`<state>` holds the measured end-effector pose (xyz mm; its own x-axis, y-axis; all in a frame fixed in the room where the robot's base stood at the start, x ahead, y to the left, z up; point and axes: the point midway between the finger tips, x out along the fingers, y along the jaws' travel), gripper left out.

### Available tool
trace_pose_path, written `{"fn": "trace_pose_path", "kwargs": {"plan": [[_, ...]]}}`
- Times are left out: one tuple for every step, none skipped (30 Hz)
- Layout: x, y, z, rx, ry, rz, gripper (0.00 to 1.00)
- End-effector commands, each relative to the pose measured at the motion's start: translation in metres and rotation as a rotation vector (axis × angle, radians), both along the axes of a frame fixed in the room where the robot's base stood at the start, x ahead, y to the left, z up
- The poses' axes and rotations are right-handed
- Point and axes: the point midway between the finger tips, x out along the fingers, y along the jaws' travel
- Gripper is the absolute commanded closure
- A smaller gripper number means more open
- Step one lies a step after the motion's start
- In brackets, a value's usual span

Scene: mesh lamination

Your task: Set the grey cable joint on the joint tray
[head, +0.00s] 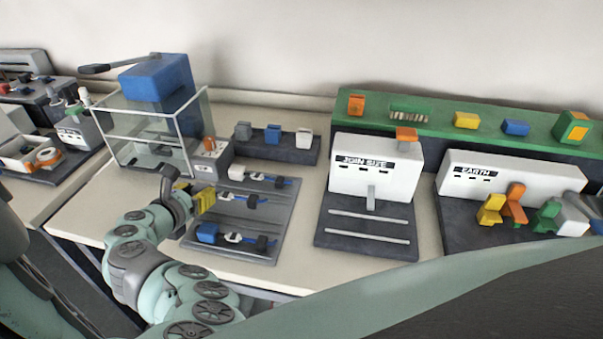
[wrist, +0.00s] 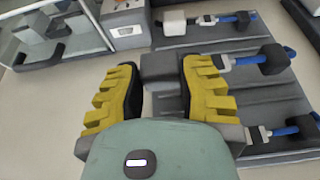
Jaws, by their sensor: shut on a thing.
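My gripper (head: 204,200) is over the left part of a flat grey tray (head: 266,222). In the wrist view its yellow ribbed fingers (wrist: 160,92) are shut on a grey block (wrist: 162,66), at the left edge of this tray (wrist: 212,42). I cannot tell whether the block touches the tray. Rows of blue cable with white connectors and black blocks lie on it. A white block (head: 236,173) heads the far row and a blue block (head: 207,233) the near row. In the head view the held block is hidden by the fingers.
A dark holder (head: 275,151) behind carries grey (head: 243,131), blue and white blocks. A clear-walled box (head: 145,135) with a blue top stands at the back left. A white "JOIN SIZE" station (head: 372,165) stands to the right. Bare bench lies in front.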

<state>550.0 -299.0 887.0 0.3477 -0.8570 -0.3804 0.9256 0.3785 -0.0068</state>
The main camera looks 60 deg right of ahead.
Motion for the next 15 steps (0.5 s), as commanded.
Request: {"fn": "trace_pose_path", "kwargs": {"plan": [[0.0,-0.001,-0.008,-0.001,-0.001,-0.004,1.0],[0.0,0.0,-0.012,-0.001,-0.001,-0.003,1.0],[0.001,0.0,-0.017,0.0,-0.003,-0.002,1.0],[0.002,0.001,-0.021,0.0,-0.003,-0.002,1.0],[0.003,0.001,-0.024,0.0,-0.002,-0.002,1.0],[0.003,0.002,-0.029,0.001,-0.002,-0.001,1.0],[0.004,0.003,-0.031,0.001,-0.002,-0.001,1.0],[0.005,0.003,-0.033,0.001,-0.002,0.0,1.0],[0.005,0.004,-0.034,0.001,-0.002,0.0,1.0],[0.005,0.004,-0.034,0.0,-0.001,0.001,1.0],[0.006,0.004,-0.034,0.0,-0.001,0.001,1.0],[0.006,0.004,-0.033,0.0,0.0,0.001,1.0],[0.006,0.004,-0.032,0.0,0.0,0.001,1.0],[0.006,0.004,-0.031,0.0,0.0,0.001,1.0],[0.006,0.004,-0.031,0.0,0.0,0.001,1.0]]}}
